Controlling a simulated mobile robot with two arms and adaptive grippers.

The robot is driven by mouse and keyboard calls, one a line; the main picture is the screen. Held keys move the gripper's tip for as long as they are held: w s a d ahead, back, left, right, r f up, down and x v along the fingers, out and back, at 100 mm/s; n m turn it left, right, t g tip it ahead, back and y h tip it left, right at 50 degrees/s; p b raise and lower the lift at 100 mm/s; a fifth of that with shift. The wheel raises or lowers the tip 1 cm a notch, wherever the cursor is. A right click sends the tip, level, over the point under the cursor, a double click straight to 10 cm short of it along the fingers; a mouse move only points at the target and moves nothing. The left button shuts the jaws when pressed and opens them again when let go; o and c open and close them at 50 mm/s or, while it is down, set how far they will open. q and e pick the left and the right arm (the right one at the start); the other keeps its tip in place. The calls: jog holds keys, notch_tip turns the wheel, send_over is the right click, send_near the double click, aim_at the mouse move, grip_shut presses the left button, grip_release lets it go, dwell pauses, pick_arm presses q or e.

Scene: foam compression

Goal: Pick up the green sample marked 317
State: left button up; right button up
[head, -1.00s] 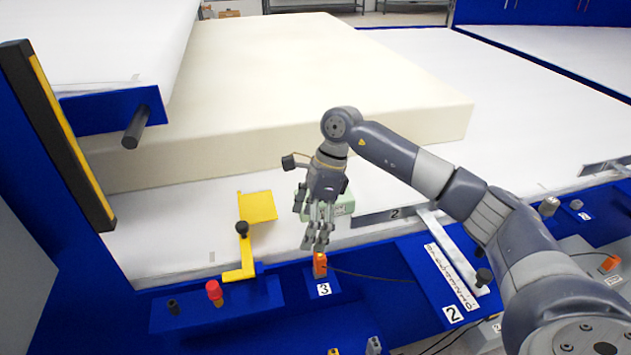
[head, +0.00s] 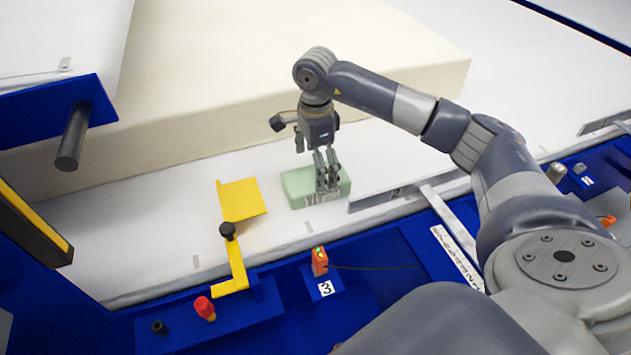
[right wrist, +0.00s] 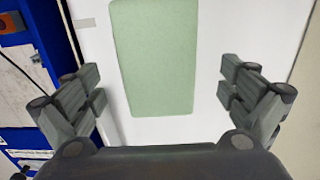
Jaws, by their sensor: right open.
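The green sample (head: 300,184) is a pale green foam block lying on the white belt, in front of the large cream foam slab. A printed label shows on its front side, too small to read. My right gripper (head: 328,188) points down over the block's right part in the head view and hides some of it. In the right wrist view the green block (right wrist: 153,55) lies ahead between the open fingers of the right gripper (right wrist: 166,92), with white gaps on both sides. Its near end is close to the palm. My left gripper is not in view.
The cream foam slab (head: 290,75) stands just behind the block. A yellow bracket (head: 241,199) is to its left and a grey metal rail (head: 405,190) to its right. An orange sensor (head: 319,262) and a red knob (head: 205,308) sit on the blue front frame.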

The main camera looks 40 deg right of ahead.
notch_tip(320, 180, down, 4)
jog(key=shift+s+r+p, duration=0.1)
jog(key=shift+s+p, duration=0.05)
jog(key=shift+p, duration=0.2)
jog(key=shift+f, duration=0.5)
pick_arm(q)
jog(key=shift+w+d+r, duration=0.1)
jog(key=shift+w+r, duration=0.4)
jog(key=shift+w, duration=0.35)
pick_arm(e)
jog(key=c, duration=1)
